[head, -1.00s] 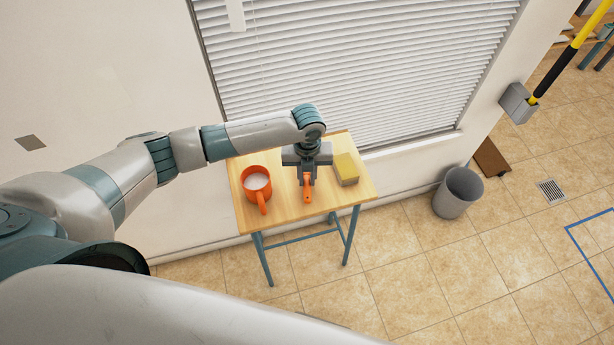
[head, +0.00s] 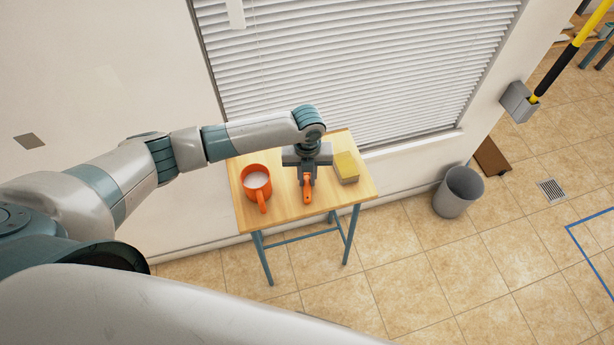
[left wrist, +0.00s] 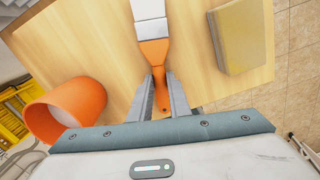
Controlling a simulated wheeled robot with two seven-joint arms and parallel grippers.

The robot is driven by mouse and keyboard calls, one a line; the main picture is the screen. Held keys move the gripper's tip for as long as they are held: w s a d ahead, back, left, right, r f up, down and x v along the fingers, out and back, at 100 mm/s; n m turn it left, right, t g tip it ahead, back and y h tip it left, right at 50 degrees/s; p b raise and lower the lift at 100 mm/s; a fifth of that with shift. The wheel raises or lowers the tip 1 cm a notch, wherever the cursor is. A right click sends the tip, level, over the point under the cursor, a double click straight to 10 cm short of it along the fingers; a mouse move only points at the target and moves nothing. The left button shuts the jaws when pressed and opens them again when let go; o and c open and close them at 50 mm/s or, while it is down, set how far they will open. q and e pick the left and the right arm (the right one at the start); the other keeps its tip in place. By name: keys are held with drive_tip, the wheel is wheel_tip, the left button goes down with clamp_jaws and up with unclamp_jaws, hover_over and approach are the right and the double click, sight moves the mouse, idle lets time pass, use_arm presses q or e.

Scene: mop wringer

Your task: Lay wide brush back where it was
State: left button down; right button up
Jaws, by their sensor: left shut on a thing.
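The wide brush (head: 308,190) has an orange handle; its orange collar and white-grey head (left wrist: 150,22) show in the left wrist view. My left gripper (head: 307,178) points down over the small wooden table and is shut on the brush's handle; its two fingers (left wrist: 161,78) flank the handle in the left wrist view. The brush lies flat, at or just above the tabletop (head: 281,204); I cannot tell whether it touches. In the head view the gripper hides the brush's head. My right gripper is not in view.
An orange mug (head: 256,186) with pale contents stands left of the brush. A yellow block (head: 346,168) lies close on the right. The table stands against the wall under a window blind. A grey bin (head: 458,192) stands on the floor to the right.

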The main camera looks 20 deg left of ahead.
sight(307, 182)
use_arm(q)
drive_tip(key=shift+f, duration=0.1)
drive_tip(key=c, duration=1.6)
unclamp_jaws()
drive_tip(key=shift+r+b, duration=0.35)
drive_tip(key=shift+r, duration=0.35)
wheel_tip(307, 182, up, 16)
drive_tip(key=b, duration=0.4)
drive_tip(key=shift+d+f, duration=0.1)
